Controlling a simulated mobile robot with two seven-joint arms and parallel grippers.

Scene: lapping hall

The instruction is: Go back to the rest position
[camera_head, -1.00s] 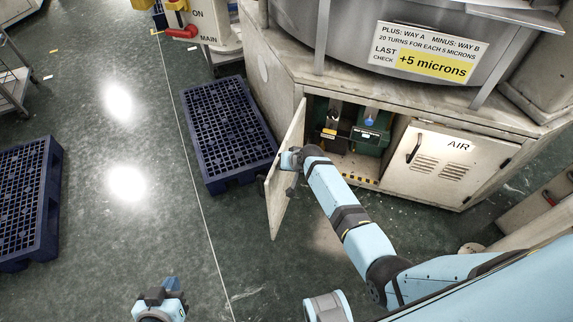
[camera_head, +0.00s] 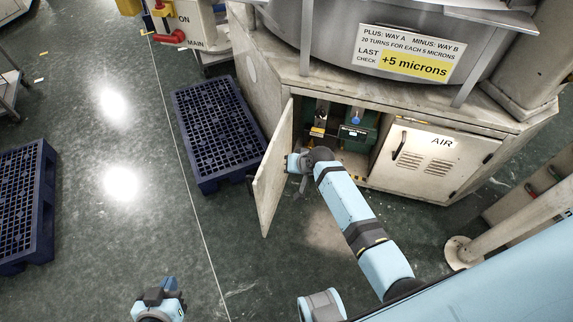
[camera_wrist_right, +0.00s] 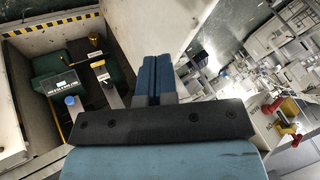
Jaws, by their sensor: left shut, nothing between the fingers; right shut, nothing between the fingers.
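My left gripper (camera_head: 160,288) shows at the bottom of the head view, over bare floor, shut and empty. My right arm reaches in from the right to the open cabinet. Its gripper (camera_head: 294,163) is beside the open left door (camera_head: 276,170), and whether it touches the door cannot be told. In the right wrist view the right fingers (camera_wrist_right: 152,80) are shut with nothing between them. The cabinet interior (camera_wrist_right: 30,25) lies to their left and a pale door panel (camera_wrist_right: 150,25) is behind them.
Inside the cabinet is a green unit (camera_head: 357,132) with a blue knob (camera_head: 356,117). The AIR door (camera_head: 440,160) is closed. A blue pallet (camera_head: 217,130) stands left of the open door, another pallet (camera_head: 20,200) at the far left. Floor between them is clear.

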